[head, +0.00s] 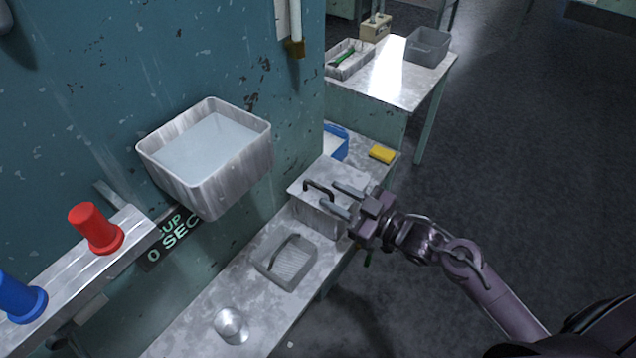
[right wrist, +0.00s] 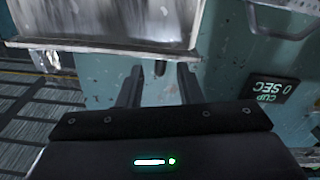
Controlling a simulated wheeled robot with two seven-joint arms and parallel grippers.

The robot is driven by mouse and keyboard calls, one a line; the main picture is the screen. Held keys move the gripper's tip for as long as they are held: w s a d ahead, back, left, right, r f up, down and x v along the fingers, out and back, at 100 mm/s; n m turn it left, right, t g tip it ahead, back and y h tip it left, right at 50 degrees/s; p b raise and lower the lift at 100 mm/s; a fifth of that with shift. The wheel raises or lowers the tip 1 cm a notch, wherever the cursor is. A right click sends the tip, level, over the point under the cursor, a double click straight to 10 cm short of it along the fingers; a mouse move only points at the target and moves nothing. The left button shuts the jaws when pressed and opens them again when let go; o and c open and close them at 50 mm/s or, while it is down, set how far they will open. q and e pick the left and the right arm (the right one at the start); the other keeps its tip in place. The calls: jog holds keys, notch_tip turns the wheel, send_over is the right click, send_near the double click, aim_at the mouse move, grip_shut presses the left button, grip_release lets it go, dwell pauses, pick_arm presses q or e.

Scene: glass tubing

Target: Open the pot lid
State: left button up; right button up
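The pot is a square metal box (head: 315,218) on the low bench, with a flat metal lid (head: 338,173) in place on top. A dark arched handle (head: 320,190) stands on the lid. My right gripper (head: 341,198) is open just right of the handle, its fingers pointing left toward it. A small dark piece, seemingly the handle end-on (right wrist: 160,68), shows between the open fingers (right wrist: 158,82), with gaps on both sides. My left gripper is out of view.
A grey basket (head: 284,263) and a shiny round metal object (head: 230,325) stand nearer on the bench. A wall basin (head: 205,190) overhangs at left. A yellow sponge (head: 382,153) and a blue container (head: 336,140) lie behind the pot. The floor at right is clear.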

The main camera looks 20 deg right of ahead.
aim_at(327, 192)
jog(key=shift+p+x, duration=0.5)
jog(key=shift+x, duration=1.9)
jog(key=shift+c, duration=0.2)
grip_shut()
